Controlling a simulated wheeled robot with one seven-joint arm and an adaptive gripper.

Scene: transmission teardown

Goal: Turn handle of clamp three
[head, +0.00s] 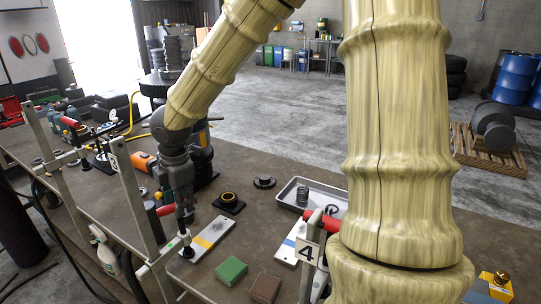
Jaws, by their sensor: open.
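A tall grey bar clamp (143,215) stands at the table's front edge, left of centre. A tag (119,153) near its top is too small to read surely. By position it looks like clamp three. Its red handle (166,210) sits at the upper end of a dark upright screw. My gripper (183,208) points down right beside this handle, with its fingers open. I cannot tell whether a finger touches the handle, as the fingers are small and overlap the clamp. The clamp's foot (187,252) rests at a grey plate with a yellow band (213,236).
Clamp four (308,252) with a red handle stands right, partly behind my arm. Another bar clamp (58,165) stands left. Green (231,270) and brown (265,287) blocks lie in front. A metal tray (290,193) and black round parts (229,201) lie behind. A spray bottle (105,252) hangs at the front edge.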

